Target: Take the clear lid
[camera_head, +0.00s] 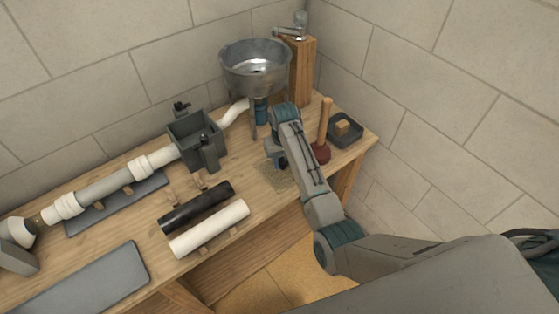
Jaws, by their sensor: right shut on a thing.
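My right arm reaches in from the lower right, and its gripper (277,163) is low over the bench, in front of the metal bowl. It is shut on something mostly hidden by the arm. A faint, speckled, see-through patch just below the fingers looks like the clear lid (283,181), but its outline is hard to make out. The grey box (190,128) on the pipe line stands left of the gripper, with its top open. My left gripper is not in view.
A metal bowl (254,68) stands behind the gripper, beside a wooden post with a tap (300,70). A plunger (322,152) and a dark tray (346,134) are close on the right. Black (196,206) and white (208,229) tubes lie in front.

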